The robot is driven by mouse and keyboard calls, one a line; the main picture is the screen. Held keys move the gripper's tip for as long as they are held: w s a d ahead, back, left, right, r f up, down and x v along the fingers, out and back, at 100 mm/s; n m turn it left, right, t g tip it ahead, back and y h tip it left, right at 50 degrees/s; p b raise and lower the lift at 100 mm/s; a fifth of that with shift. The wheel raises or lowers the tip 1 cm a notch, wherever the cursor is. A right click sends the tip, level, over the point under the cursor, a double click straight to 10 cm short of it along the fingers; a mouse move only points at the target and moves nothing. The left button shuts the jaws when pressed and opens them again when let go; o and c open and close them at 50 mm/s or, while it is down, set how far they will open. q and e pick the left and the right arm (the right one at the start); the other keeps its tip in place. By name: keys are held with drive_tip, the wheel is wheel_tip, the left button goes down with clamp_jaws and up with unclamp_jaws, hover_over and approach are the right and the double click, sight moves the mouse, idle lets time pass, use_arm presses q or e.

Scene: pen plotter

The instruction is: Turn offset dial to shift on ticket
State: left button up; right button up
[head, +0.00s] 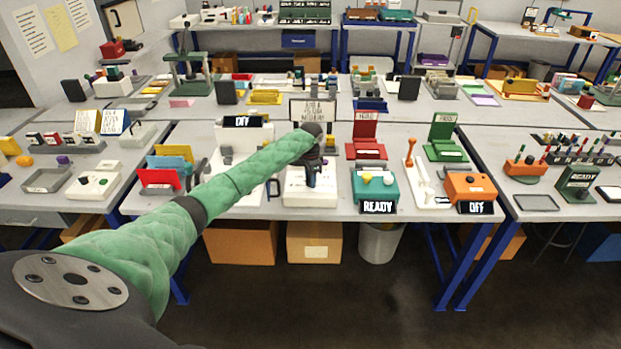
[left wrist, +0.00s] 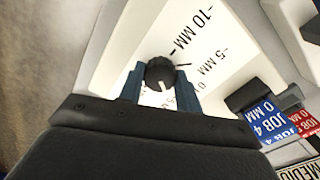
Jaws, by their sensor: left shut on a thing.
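My left gripper (head: 312,180) points down at a white box (head: 310,198) near the table's front edge. In the left wrist view, the gripper's two blue fingers (left wrist: 160,88) are shut on a black dial (left wrist: 160,70), one on each side. A white line on the dial points towards the palm, at the lower edge of the picture. A blue ticket (left wrist: 265,122) reads JOB 4 and what looks like 0 MM, possibly cut off. My right gripper is not in view.
A red ticket (left wrist: 303,118) stands beside the blue one. To the right of the white box are a teal box (head: 374,187) with a READY sign and an orange box (head: 470,187) with an OFF sign. Coloured folders (head: 165,170) stand on the left.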

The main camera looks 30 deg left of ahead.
use_arm(q)
drive_tip(key=shift+m, duration=1.2)
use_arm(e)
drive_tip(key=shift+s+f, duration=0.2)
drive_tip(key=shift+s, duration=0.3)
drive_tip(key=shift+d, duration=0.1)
use_arm(q)
drive_tip(key=o, duration=1)
drive_tip(key=shift+r, duration=0.15)
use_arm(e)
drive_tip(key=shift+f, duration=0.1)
use_arm(q)
drive_tip(key=shift+r, duration=0.3)
drive_tip(key=shift+r+b, duration=1.4)
drive_tip(key=shift+r, duration=2.1)
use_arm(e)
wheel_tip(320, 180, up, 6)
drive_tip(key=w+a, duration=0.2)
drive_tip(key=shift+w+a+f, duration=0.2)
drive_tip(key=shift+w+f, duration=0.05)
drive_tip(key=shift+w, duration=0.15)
use_arm(q)
drive_tip(key=shift+f, duration=0.1)
